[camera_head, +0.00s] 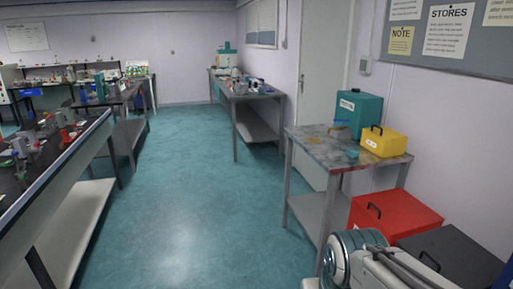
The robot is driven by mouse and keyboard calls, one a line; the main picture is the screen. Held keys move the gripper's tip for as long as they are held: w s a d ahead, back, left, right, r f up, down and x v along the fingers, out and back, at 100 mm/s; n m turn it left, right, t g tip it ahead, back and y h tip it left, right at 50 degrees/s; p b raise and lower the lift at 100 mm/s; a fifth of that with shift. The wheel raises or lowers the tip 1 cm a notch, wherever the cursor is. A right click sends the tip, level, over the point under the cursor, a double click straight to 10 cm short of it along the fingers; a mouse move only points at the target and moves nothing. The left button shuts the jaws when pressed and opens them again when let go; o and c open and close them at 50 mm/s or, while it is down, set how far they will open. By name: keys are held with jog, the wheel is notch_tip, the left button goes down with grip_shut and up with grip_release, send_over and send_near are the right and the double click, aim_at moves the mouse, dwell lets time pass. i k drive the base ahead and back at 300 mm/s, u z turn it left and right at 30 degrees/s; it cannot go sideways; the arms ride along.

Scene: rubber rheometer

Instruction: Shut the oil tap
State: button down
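I cannot make out an oil tap for certain in the head camera view. A teal box-like container (358,110) with a pale label stands at the back of the stained side table (335,157) on the right. A small brownish item (340,131) lies just in front of it, too small to identify. A yellow box (383,141) with a black handle sits at the table's right end. My gripper is not in view; only grey and teal links of my arm show at the bottom right.
A red box (392,214) and a black box (452,252) with handles stand right of the side table, low down. A cluttered bench (62,165) runs along the left. Another bench (245,97) stands farther back. The teal floor (195,190) between is clear.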

aim_at(335, 120)
jog(key=u, duration=0.1)
jog(key=i, duration=1.6)
jog(key=z, duration=0.2)
jog(key=i, duration=1.75)
jog(key=z, duration=0.25)
